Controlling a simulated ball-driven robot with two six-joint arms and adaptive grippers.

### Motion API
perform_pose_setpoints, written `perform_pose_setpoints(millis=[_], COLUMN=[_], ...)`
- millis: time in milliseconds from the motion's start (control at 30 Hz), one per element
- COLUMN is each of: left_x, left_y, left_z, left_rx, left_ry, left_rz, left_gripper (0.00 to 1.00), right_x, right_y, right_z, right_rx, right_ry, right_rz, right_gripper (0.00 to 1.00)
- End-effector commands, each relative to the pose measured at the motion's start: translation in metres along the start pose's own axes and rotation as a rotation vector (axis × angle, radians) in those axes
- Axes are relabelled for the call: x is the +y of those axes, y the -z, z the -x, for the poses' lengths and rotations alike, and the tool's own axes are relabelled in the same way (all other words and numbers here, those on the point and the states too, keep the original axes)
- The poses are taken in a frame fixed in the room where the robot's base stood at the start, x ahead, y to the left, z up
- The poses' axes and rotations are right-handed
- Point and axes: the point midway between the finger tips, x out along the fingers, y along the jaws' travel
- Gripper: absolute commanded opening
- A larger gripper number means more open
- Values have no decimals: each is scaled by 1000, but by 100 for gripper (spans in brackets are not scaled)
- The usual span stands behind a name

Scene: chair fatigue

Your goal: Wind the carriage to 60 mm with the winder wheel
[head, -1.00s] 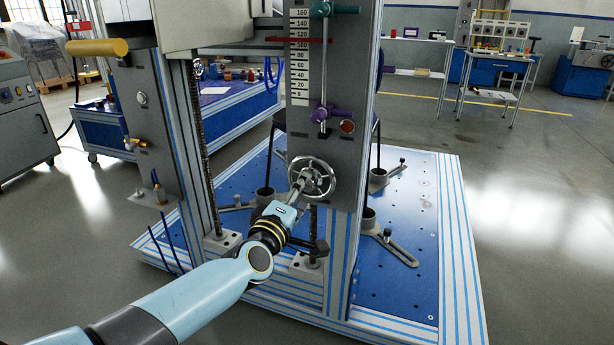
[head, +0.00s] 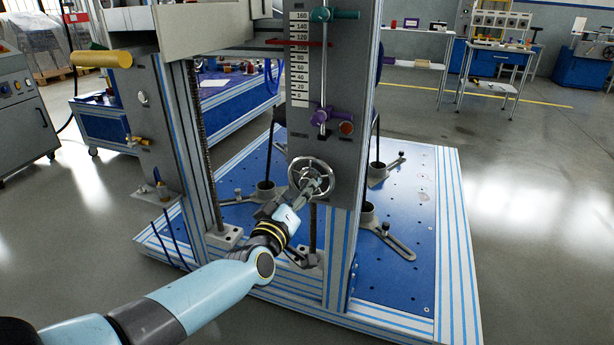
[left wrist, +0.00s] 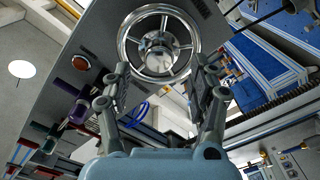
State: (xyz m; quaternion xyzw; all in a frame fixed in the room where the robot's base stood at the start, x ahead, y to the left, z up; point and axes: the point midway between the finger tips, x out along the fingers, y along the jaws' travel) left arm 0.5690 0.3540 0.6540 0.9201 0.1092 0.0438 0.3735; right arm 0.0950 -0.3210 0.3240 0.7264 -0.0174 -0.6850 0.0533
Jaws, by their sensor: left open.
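The winder wheel (head: 300,164) is a chrome handwheel with spokes on the grey column's front. It shows in the left wrist view (left wrist: 125,38) just beyond the fingertips. My left gripper (head: 316,187) is in front of the wheel's hub and lower right part. In the left wrist view its open fingers (left wrist: 160,76) stand either side of the wheel's lower part; contact cannot be told. A red pointer (head: 292,43) crosses the scale (head: 299,70) between 100 and 120. The carriage (head: 210,28) is the pale housing at upper left. My right gripper is out of view.
A purple clamp (head: 323,116) and a green clamp (head: 342,14) sit on the rod beside the scale. A brown-red button (head: 346,128) is above the wheel. A yellow handle (head: 102,59) sticks out at left. The blue base plate (head: 400,270) has slotted feet.

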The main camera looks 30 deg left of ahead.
Motion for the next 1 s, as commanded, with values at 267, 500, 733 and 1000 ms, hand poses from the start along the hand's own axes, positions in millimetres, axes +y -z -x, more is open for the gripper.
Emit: perform_pose_setpoints(millis=[267,500,733,1000], left_x=[1,0,-1,1], left_y=[0,0,-1,1], left_z=[0,-10,-36,-56], left_rx=[1,1,1,0], left_ry=[-1,-1,0,-1], left_rz=[-104,-102,-101,-100], left_gripper=[60,60,60,60], right_x=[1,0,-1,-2], right_y=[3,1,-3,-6], right_z=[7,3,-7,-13], right_rx=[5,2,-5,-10], right_ry=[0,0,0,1], right_rz=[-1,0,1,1], right_gripper=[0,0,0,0])
